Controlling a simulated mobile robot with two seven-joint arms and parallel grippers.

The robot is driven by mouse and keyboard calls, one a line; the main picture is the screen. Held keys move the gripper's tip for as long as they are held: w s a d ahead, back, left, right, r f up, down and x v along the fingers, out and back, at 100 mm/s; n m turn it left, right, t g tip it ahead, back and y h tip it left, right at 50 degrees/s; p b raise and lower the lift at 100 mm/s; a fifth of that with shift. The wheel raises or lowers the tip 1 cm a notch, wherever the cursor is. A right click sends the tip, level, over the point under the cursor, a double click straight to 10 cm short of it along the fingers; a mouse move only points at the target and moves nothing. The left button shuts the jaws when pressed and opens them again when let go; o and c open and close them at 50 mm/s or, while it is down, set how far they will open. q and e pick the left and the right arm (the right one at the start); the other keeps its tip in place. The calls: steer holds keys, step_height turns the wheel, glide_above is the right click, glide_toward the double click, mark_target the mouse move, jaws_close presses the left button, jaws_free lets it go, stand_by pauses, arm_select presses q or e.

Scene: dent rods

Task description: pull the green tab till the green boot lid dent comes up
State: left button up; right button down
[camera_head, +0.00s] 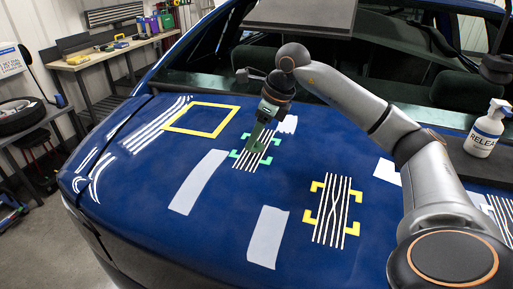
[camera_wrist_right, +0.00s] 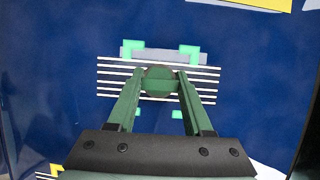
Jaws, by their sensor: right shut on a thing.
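The blue boot lid (camera_head: 130,215) fills the lower half of the head view. Green corner marks (camera_head: 236,153) frame a patch of white reflected lines on it; they also show in the wrist view (camera_wrist_right: 188,52). My right gripper (camera_head: 258,138) reaches down to this patch. In the right wrist view its two green fingers (camera_wrist_right: 158,84) are shut on the round dark green tab (camera_wrist_right: 158,76), at the middle of the lines. The lines beside the tab look nearly straight; those behind it are hidden. My left gripper is not in view.
Yellow corner marks (camera_head: 353,229) frame bent lines to the right. A yellow square outline (camera_head: 228,121) and pale strips (camera_head: 199,181) lie on the lid. A white spray bottle (camera_head: 484,131) stands at right. A workbench (camera_head: 105,58) is at back left.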

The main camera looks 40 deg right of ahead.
steer(key=shift+w+r, duration=0.1)
steer(key=shift+r, duration=0.2)
steer(key=c, duration=0.7)
jaws_free()
steer(key=o, duration=0.5)
steer(key=shift+f, duration=0.2)
steer(key=v, duration=1.2)
steer(key=shift+s+r, duration=0.2)
steer(key=shift+r, duration=0.05)
